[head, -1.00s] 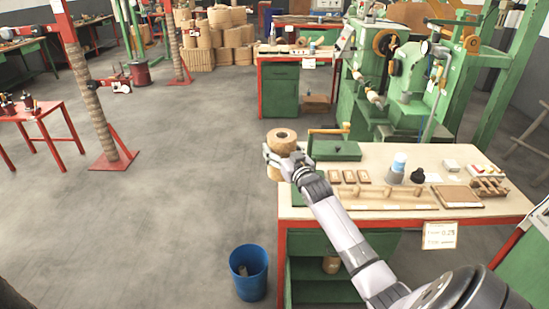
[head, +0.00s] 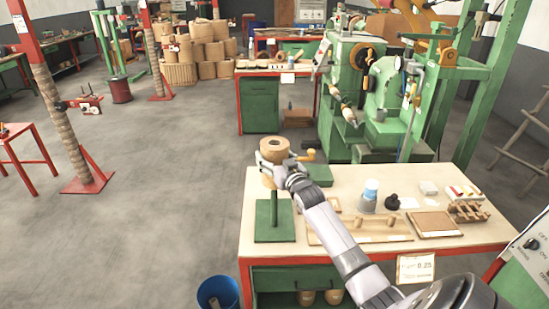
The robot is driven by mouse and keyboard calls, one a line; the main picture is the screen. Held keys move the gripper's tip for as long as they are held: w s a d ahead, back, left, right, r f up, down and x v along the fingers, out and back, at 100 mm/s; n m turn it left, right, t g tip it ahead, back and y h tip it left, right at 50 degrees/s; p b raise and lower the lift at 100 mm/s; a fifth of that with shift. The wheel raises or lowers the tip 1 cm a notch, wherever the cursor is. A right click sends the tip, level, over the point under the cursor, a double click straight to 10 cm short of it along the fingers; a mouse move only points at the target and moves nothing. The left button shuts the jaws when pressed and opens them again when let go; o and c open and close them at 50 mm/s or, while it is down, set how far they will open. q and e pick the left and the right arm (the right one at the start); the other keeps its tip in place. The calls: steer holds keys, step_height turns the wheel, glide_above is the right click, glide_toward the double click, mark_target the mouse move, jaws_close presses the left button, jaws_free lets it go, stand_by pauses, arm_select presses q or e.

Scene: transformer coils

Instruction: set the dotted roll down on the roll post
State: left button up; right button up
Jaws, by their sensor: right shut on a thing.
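The roll (head: 274,150) is a brown paper-like roll with a dark hole in its top. Any dots on it are too small to tell. My right gripper (head: 272,166) is shut on it and holds it roughly upright over the table's back left part. The roll post (head: 273,208) is a green upright rod on a square green base (head: 275,232) at the table's front left corner. It stands bare. The roll is apart from the post, behind it in the picture. My left gripper is not in view.
The table (head: 400,179) also bears a wooden board with pegs (head: 360,228), a blue-capped jar (head: 368,196), a dark knob-like object (head: 392,202) and a small rack (head: 468,211). A blue bin (head: 218,294) stands on the floor at the front left.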

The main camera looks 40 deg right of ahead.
mark_target(276, 205)
steer(key=shift+a+f+b, duration=0.3)
steer(key=shift+f+b, duration=0.3)
steer(key=shift+b, duration=0.3)
steer(key=shift+a+f, duration=0.1)
steer(key=shift+f, duration=0.15)
steer(key=shift+d+f+b, duration=0.2)
steer(key=shift+f+b, duration=0.25)
steer(key=shift+f, duration=0.1)
steer(key=shift+d+f+b, duration=0.2)
steer(key=shift+f+b, duration=0.2)
steer(key=shift+f, duration=0.15)
steer(key=shift+a+f+b, duration=0.2)
steer(key=shift+f+b, duration=0.45)
steer(key=shift+f, duration=0.15)
steer(key=shift+d+f+b, duration=0.1)
steer(key=shift+f+b, duration=0.75)
steer(key=shift+f, duration=0.5)
steer(key=shift+f+b, duration=3.85)
steer(key=shift+f, duration=1.6)
